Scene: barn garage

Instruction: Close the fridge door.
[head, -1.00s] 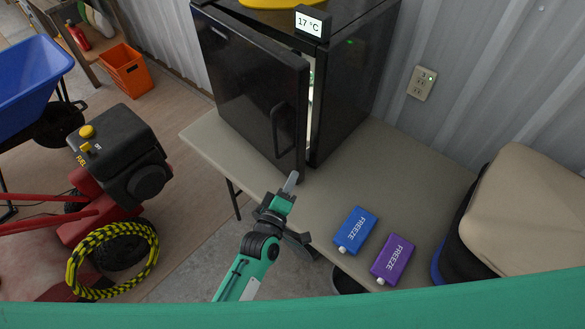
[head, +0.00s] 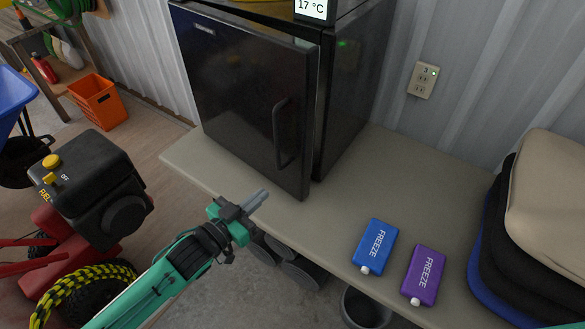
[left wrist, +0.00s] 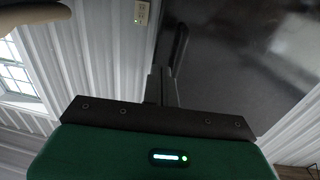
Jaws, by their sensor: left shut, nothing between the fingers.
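The black mini fridge (head: 360,95) stands on a beige table. Its door (head: 235,95), with a vertical dark handle (head: 283,133) near its right edge, stands slightly ajar, its right edge a little forward of the body. My left gripper (head: 262,196) is shut and empty, in front of and below the door's lower right part, apart from it. In the left wrist view the door (left wrist: 245,55) fills the upper right and its handle (left wrist: 180,48) shows just beyond my shut fingers (left wrist: 162,85). My right gripper is not in view.
Blue (head: 376,246) and purple (head: 424,275) freeze packs lie on the table (head: 330,215) right of my left gripper. A beige-topped cooler bag (head: 560,190) stands at the right edge. A red engine machine (head: 95,185) stands on the floor at left.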

